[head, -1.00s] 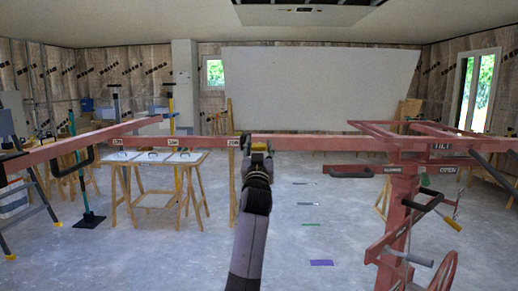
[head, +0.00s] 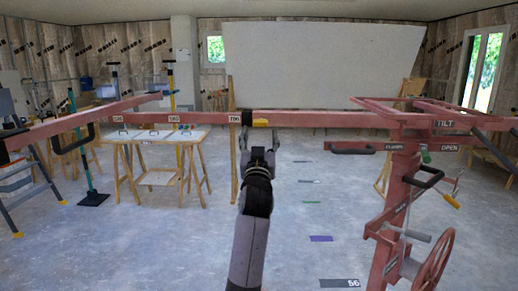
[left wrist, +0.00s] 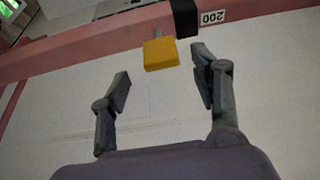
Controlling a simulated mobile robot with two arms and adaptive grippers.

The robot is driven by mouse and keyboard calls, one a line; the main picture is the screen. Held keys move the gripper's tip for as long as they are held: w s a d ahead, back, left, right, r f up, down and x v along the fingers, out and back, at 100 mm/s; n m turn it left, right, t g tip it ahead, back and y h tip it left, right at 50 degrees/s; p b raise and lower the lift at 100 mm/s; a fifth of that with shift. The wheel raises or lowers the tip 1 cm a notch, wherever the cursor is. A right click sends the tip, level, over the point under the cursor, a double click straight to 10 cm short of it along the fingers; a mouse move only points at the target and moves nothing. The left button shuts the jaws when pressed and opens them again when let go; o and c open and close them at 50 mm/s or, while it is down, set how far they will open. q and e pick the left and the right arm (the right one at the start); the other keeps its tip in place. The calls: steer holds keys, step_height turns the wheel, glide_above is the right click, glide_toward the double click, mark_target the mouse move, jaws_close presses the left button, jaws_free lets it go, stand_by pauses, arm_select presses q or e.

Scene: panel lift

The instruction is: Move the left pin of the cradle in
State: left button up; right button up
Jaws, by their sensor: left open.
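The left pin of the cradle shows as a yellow knob (head: 260,123) beside a black collar (head: 247,118) on the long red cross bar (head: 310,119). My left gripper (head: 259,152) is just below the pin in the head view, open and empty. In the left wrist view the yellow knob (left wrist: 160,54) lies ahead of the two spread fingers, apart from them, with a short grey stem behind it. The black collar (left wrist: 185,18) sits there beside a "200" label. How deep the pin sits is hidden. My right gripper is not in view.
The red lift column (head: 400,215) with its hand wheel (head: 434,262) and levers stands at right. A trestle table (head: 135,136) with panels is at left behind the bar. A large white panel (head: 320,65) is at the back. Floor shows around my arm.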

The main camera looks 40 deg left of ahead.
arm_select(q)
steer(key=shift+v, duration=2.55)
